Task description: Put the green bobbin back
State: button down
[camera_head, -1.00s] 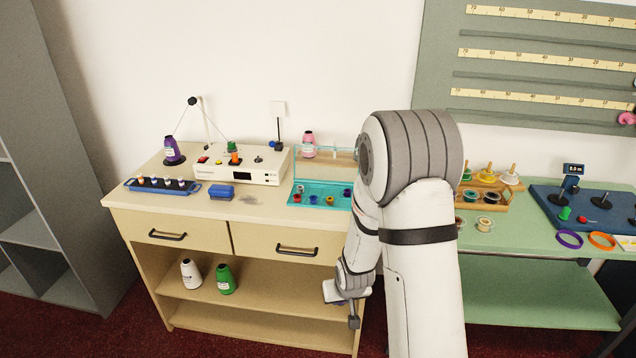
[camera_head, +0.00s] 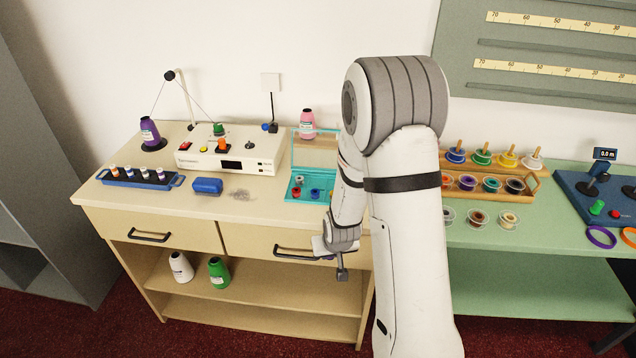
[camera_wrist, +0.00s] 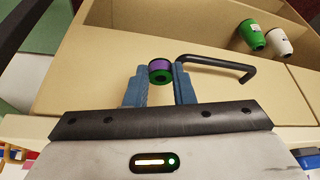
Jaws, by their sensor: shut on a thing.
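In the wrist view, a small bobbin (camera_wrist: 160,76) with a green end face, a dark centre and a purple band sits between the blue fingers of my gripper (camera_wrist: 160,88). The fingers are shut on it. In the head view my gripper (camera_head: 335,262) hangs in front of the cabinet's right drawer, below the counter top; the bobbin cannot be made out there. An open teal case (camera_head: 290,197) with a clear raised lid stands on the counter above, holding several small bobbins. My arm hides the case's right part.
The right drawer's handle (camera_wrist: 235,65) is close beside the held bobbin in the wrist view. A blue rack (camera_head: 140,184), a blue block (camera_head: 207,186) and a white winder (camera_head: 228,164) stand left of the case. A wooden spool rack (camera_head: 492,198) is on the green table.

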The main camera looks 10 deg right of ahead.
jog(key=w+r+p, duration=0.3)
jog(key=r+p, duration=0.1)
jog(key=r, duration=1.1)
jog(key=w+r+p, duration=0.3)
jog(key=r+p, duration=0.1)
jog(key=r, duration=1.1)
jog(key=shift+w+d+r+n, duration=0.15)
jog(key=shift+d+n, duration=0.2)
jog(key=shift+n, duration=0.05)
